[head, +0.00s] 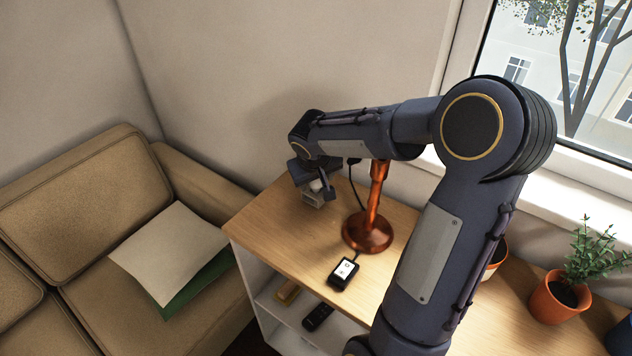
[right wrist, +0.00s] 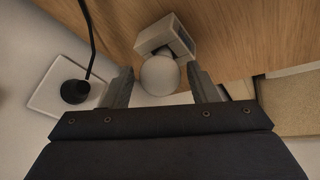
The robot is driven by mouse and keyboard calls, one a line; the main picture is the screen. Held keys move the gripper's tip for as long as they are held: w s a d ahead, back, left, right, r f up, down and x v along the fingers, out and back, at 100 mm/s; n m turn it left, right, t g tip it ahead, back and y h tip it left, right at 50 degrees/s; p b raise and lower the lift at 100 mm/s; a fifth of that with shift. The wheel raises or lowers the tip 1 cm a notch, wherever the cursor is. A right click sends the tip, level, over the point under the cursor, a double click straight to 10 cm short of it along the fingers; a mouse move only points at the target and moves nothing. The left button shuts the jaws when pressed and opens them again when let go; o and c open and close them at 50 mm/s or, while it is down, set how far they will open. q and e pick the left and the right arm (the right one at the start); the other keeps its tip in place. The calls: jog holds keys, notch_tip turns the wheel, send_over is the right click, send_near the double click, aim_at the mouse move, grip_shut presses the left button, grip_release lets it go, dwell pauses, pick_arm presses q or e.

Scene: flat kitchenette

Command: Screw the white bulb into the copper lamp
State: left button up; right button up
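The white bulb (head: 316,186) stands in a small grey holder (head: 313,199) near the back left of the wooden shelf top. In the right wrist view the bulb (right wrist: 159,75) is between the two fingers of my right gripper (right wrist: 162,90), with gaps showing on both sides; the holder (right wrist: 170,40) is just beyond it. My right gripper (head: 316,184) is open at the bulb, partly hidden by its own wrist in the head view. The copper lamp (head: 367,231) stands upright to the right of the holder; its top is hidden behind my right arm. My left gripper is not in view.
A plug sits in a wall socket (right wrist: 45,98). Potted plants (head: 560,297) stand at the right. A sofa (head: 90,210) is at the left; the window is behind.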

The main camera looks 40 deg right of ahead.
jog(key=c, duration=0.5)
jog(key=shift+r, duration=0.25)
notch_tip(320, 180, up, 3)
jog(key=shift+a+r, duration=0.15)
jog(key=s+a+r, duration=0.2)
jog(key=a+r, duration=0.1)
jog(key=s+a+r, duration=0.3)
jog(key=a, duration=0.1)
jog(key=s+a+r+b, duration=0.1)
jog(key=s+a+r, duration=0.1)
jog(key=a+r, duration=0.1)
jog(key=shift+s+a+r, duration=0.1)
jog(key=shift+s+a, duration=0.25)
jog(key=shift+a, duration=0.35)
